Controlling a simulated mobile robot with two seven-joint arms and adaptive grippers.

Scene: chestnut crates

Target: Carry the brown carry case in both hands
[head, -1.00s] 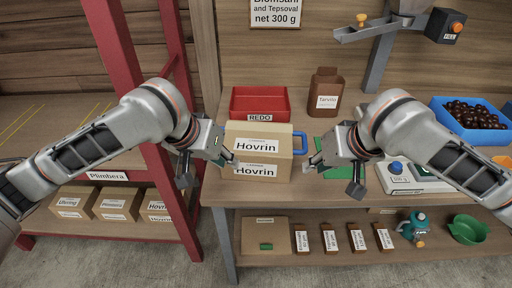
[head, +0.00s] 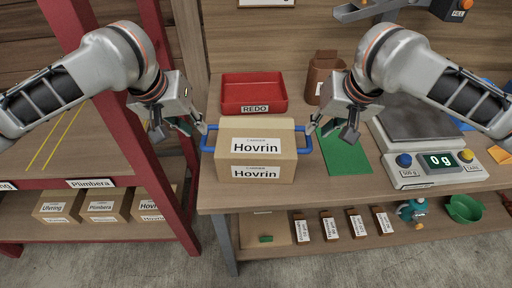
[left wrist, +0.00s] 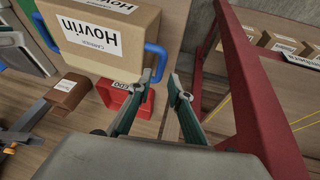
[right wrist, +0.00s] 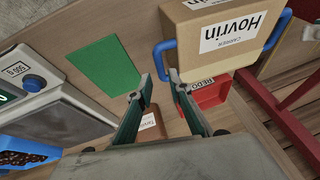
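The brown carry case (head: 257,160), labelled Hovrin, sits upright on the bench with a blue handle on each side. It also shows in the left wrist view (left wrist: 120,42) and the right wrist view (right wrist: 190,42). My left gripper (head: 198,127) is at the left blue handle (head: 207,140), its fingers apart; in the left wrist view the handle (left wrist: 157,58) is close to the fingertips. My right gripper (head: 318,127) is at the right blue handle (head: 304,143), also with fingers apart; its handle (right wrist: 163,58) lies just beyond the fingertips. I cannot tell whether either gripper touches its handle.
A red REDO tray (head: 254,106) stands behind the case. A green mat (head: 345,153) and a scale (head: 412,173) lie to the right. A brown container (head: 322,70) stands behind. A red post (head: 160,170) rises at the left. Lower shelves hold small boxes.

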